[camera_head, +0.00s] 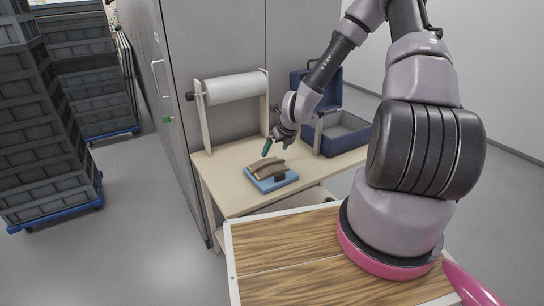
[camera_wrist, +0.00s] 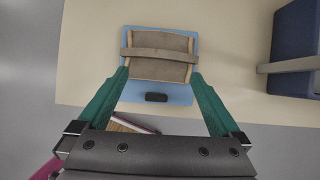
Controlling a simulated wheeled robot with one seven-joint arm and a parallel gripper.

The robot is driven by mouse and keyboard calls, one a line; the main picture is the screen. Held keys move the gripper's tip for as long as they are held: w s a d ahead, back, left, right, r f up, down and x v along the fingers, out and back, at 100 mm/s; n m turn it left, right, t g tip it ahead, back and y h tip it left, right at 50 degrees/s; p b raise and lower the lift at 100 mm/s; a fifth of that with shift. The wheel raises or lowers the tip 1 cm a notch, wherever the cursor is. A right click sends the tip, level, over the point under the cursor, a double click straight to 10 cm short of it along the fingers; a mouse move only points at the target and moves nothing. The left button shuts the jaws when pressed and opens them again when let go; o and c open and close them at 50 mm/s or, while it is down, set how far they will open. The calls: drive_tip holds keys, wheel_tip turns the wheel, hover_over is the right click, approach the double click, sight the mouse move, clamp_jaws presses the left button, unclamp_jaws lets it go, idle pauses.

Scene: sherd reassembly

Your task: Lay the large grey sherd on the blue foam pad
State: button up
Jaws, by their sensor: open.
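The blue foam pad (camera_head: 272,184) lies on the beige table; it also shows in the wrist view (camera_wrist: 183,97). A large curved grey-brown sherd (camera_head: 265,167) rests on the pad, with paler edges and a raised band across it in the wrist view (camera_wrist: 160,69). My gripper (camera_head: 275,147) is above the pad and sherd. In the wrist view its green fingers (camera_wrist: 160,73) are spread, one near each side of the sherd. Whether the fingertips touch it cannot be told. A small dark piece (camera_wrist: 156,97) lies on the pad's near part.
A paper roll on a wooden stand (camera_head: 235,88) stands at the table's back left. An open blue case (camera_head: 335,132) is at the right, with a wooden upright beside it. Bare table (camera_head: 228,165) shows left of the pad. Stacked grey crates (camera_head: 45,130) stand far left.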

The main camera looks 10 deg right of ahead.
drive_tip(key=s+d+r+n, duration=0.1)
drive_tip(key=s+r+n, duration=0.2)
drive_tip(key=r+n, duration=0.75)
drive_tip(key=s+d+r+n, duration=0.1)
drive_tip(key=s+r+n, duration=0.3)
drive_tip(key=r, duration=1.1)
drive_tip(key=s+d+r+n+t, duration=0.1)
drive_tip(key=s+d+r+n, duration=0.1)
drive_tip(key=s+r+n, duration=1.1)
drive_tip(key=s+r, duration=0.4)
drive_tip(key=s, duration=0.1)
drive_tip(key=shift+s+r, duration=0.35)
drive_tip(key=shift+d+t, duration=0.2)
drive_tip(key=shift+t, duration=0.1)
